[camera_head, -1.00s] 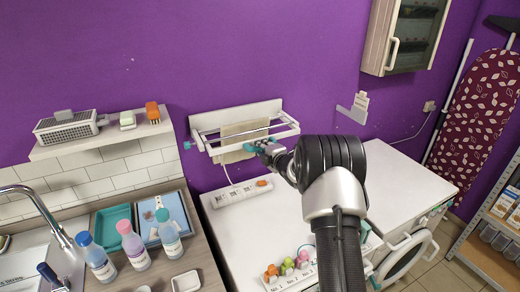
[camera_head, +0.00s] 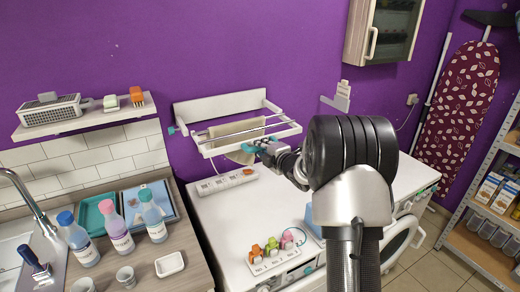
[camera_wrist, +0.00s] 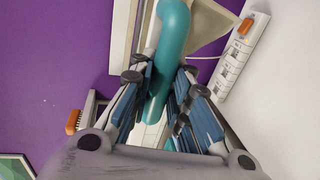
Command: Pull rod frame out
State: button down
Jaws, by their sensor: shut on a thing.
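The rod frame (camera_head: 287,131) is a white frame with metal rods on a wall rack (camera_head: 225,107). It stands out from the rack's back board, toward me. A beige cloth (camera_head: 236,129) hangs over its rods. My gripper (camera_head: 257,147) is at the front of the frame, near the middle of its front bar. In the wrist view, my gripper's fingers (camera_wrist: 158,82) are shut around a teal bar (camera_wrist: 173,35), which looks like the frame's handle. My arm hides part of the counter to the right.
A white power strip (camera_head: 226,181) lies on the white counter below the rack. A block with colourful pegs (camera_head: 271,252) stands nearer me. A shelf (camera_head: 85,122) is at the left, and a wall cabinet (camera_head: 383,30) at upper right. Bottles (camera_head: 117,230) stand at lower left.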

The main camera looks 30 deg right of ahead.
jog(key=shift+s+f, duration=0.15)
jog(key=shift+f, duration=0.1)
jog(key=c, duration=1.9)
grip_release()
jog(key=shift+o, duration=1.2)
jog(key=shift+s+r, duration=0.2)
jog(key=shift+s, duration=0.05)
jog(key=shift+o, duration=0.9)
jog(key=shift+w, duration=0.15)
jog(key=v, duration=1.2)
